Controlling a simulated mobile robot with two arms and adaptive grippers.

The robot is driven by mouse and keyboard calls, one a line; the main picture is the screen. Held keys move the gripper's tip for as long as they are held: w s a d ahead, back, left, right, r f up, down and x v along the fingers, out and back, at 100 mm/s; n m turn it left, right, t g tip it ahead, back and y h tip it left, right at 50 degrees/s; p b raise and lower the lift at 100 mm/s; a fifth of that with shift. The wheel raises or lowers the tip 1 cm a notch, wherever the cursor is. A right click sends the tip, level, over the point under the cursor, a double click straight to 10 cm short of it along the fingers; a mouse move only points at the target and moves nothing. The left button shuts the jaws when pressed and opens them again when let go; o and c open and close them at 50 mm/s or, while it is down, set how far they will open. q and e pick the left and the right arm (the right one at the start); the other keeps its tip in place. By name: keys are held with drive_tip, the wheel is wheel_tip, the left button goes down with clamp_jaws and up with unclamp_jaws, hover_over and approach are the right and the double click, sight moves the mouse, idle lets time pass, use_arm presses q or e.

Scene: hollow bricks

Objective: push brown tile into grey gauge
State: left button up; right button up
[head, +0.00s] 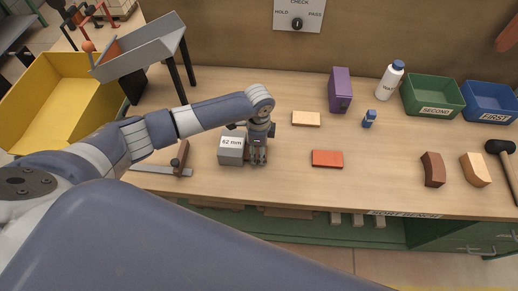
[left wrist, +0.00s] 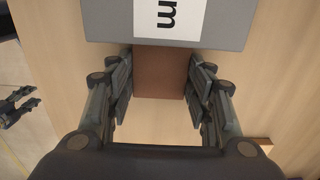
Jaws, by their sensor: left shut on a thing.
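The grey gauge (head: 231,150), a block marked 82 mm, stands on the bench left of my left gripper (head: 258,160). In the left wrist view the gauge (left wrist: 220,25) fills the top. My left gripper (left wrist: 161,90) is shut on the brown tile (left wrist: 161,75), with a finger on each side. The tile's far end meets the gauge's lower edge in that view; how far it is inside, I cannot tell. In the head view the gripper hides the tile. A dark two-pronged shape at the left wrist view's left edge looks like my right gripper (left wrist: 18,108); its opening is unclear.
A metal square (head: 178,163) lies left of the gauge. A tan tile (head: 306,118), an orange-red tile (head: 327,158) and a purple box (head: 340,90) are to the right. Curved blocks (head: 432,169), a mallet (head: 499,147) and green (head: 433,111) and blue bins (head: 490,117) stand farther right.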

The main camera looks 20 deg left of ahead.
use_arm(q)
drive_tip(key=shift+s+a+f, duration=0.25)
drive_tip(key=shift+a+f, duration=0.05)
drive_tip(key=shift+f+p, duration=0.2)
drive_tip(key=shift+p, duration=0.1)
idle(0.4)
drive_tip(key=o, duration=1.1)
drive_tip(key=shift+w, duration=0.15)
drive_tip(key=shift+w+d+r, duration=0.1)
drive_tip(key=shift+w+r, duration=0.05)
drive_tip(key=o, duration=0.6)
